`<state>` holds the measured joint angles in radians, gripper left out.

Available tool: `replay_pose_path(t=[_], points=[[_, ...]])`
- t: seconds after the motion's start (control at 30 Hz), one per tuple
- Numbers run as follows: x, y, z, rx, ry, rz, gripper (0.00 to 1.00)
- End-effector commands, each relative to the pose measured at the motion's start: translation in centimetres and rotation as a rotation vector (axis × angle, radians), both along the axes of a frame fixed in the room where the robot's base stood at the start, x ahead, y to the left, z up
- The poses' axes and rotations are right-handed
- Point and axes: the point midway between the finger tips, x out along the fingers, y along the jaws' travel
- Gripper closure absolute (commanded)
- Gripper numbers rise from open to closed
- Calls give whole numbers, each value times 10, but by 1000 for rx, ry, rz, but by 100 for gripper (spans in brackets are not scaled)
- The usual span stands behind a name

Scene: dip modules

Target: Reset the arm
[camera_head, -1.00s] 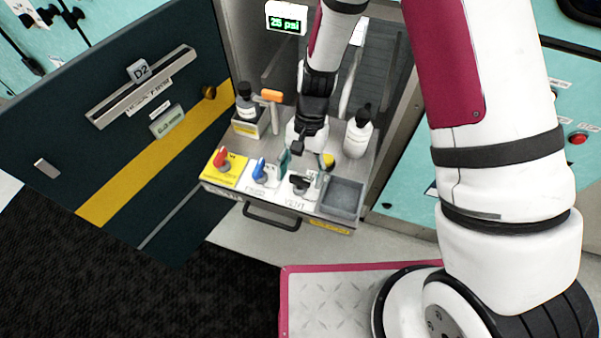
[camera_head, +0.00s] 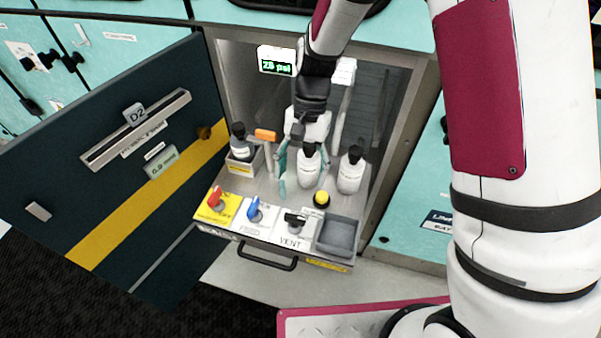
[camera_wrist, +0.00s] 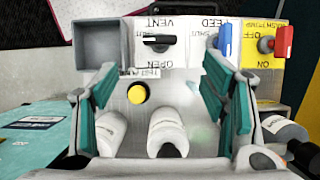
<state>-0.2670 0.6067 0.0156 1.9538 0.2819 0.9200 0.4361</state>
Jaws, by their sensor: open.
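My gripper (camera_head: 301,179) hangs pointing down over the pulled-out tray (camera_head: 270,185) of the open bay. Its teal fingers are apart with nothing held between them. In the wrist view my gripper (camera_wrist: 170,100) shows its two teal fingers wide apart, with the yellow button (camera_wrist: 137,93) and a white bottle (camera_wrist: 167,132) seen between them. In the head view that bottle (camera_head: 309,168) stands right by the fingers; I cannot tell whether they touch it.
Red (camera_head: 216,197), blue (camera_head: 254,210) and black (camera_head: 294,219) valve handles line the tray front, beside a grey bin (camera_head: 340,234). Another white bottle (camera_head: 351,170) stands right; a dark-capped bottle (camera_head: 240,143) stands left. The open door (camera_head: 120,170) is at left. The display (camera_head: 277,61) is behind.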

Motion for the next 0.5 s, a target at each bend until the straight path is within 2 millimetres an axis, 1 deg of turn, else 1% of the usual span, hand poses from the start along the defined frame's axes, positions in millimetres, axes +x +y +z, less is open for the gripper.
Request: replay_pose_path(t=[0.27,0.37,0.47,0.5], points=[[0,0,0,0,0,0,33],[0,-1,2,1,-5,1,33],[-1,-6,18,7,-29,10,33],[-1,-10,28,10,-47,16,33]])
